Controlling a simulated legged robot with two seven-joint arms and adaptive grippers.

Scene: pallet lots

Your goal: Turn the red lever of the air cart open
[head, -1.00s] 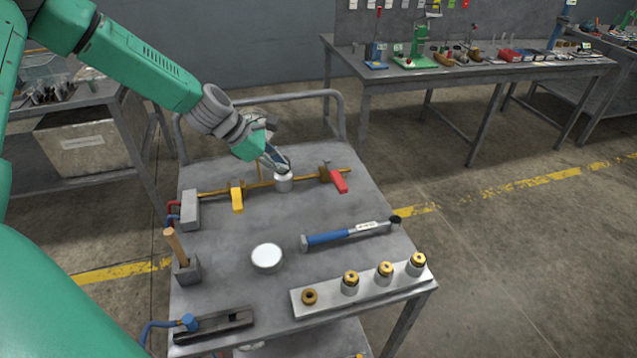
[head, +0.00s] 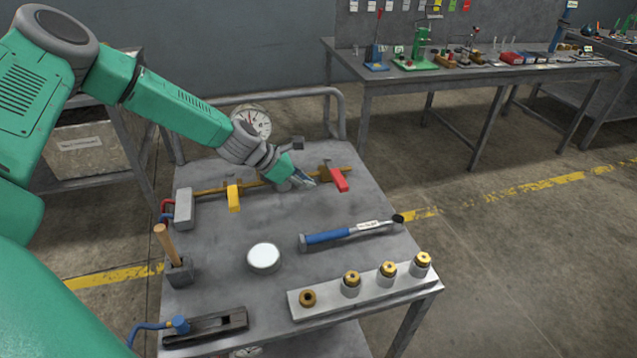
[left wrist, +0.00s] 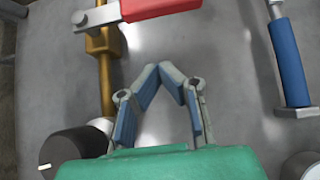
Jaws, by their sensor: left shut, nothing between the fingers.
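The red lever (head: 338,179) sits at the right end of the brass pipe (head: 262,184) on the grey cart and points toward the near side, slightly right. It also shows at the top of the left wrist view (left wrist: 158,8), crosswise to the brass pipe (left wrist: 106,75). A yellow lever (head: 233,196) is on the same pipe further left. My left gripper (head: 312,183) is shut and empty, just left of the red lever and apart from it. In the left wrist view its fingertips (left wrist: 166,68) meet below the lever. My right gripper is not in view.
A pressure gauge (head: 252,122) stands behind my left wrist. A blue-handled torque wrench (head: 345,234) lies nearer on the cart top. A white round lid (head: 264,257), a wooden-handled tool (head: 170,250) and a plate with brass fittings (head: 362,288) are closer still.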

